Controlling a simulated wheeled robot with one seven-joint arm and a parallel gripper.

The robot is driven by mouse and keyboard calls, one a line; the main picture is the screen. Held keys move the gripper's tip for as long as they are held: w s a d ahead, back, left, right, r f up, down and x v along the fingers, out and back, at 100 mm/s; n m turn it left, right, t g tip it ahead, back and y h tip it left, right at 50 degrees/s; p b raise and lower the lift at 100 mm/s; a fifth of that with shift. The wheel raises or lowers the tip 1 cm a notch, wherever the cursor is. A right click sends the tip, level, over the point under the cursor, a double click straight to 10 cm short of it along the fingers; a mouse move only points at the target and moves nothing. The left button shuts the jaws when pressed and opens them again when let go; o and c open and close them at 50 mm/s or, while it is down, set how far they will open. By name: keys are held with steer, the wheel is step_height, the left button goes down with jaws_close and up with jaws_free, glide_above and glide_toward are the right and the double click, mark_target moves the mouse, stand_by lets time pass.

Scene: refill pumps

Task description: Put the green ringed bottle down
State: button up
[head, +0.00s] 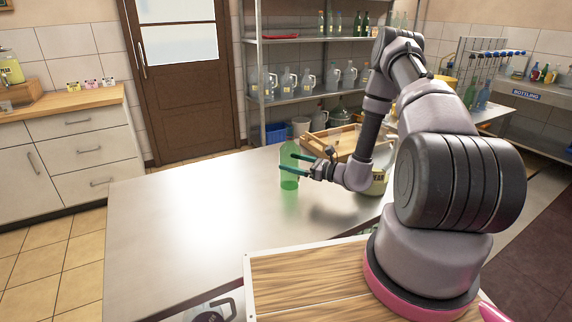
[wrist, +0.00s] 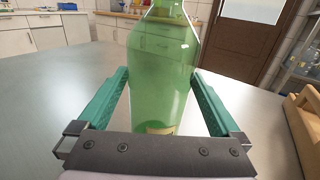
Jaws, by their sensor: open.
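A green see-through bottle (head: 289,176) stands upright on the steel table (head: 180,215), near its far edge in the head view. My gripper (head: 292,165) is at the bottle, its two teal fingers on either side of the glass. In the wrist view the bottle (wrist: 160,75) stands between the fingers of my gripper (wrist: 160,95), with gaps beside the glass near the finger bases. The jaws are open around it. The bottle's top is cut off in the wrist view, and its base is hidden behind the gripper. I cannot make out a ring on it.
A wooden crate (head: 335,143) stands behind and to the right of the gripper; it also shows at the right of the wrist view (wrist: 304,118). A labelled pot (head: 376,184) is beside my arm. The table's left part is clear.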

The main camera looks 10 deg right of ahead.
steer(key=shift+w+a, duration=0.4)
steer(key=shift+a, duration=0.1)
jaws_close()
steer(key=shift+r, duration=0.15)
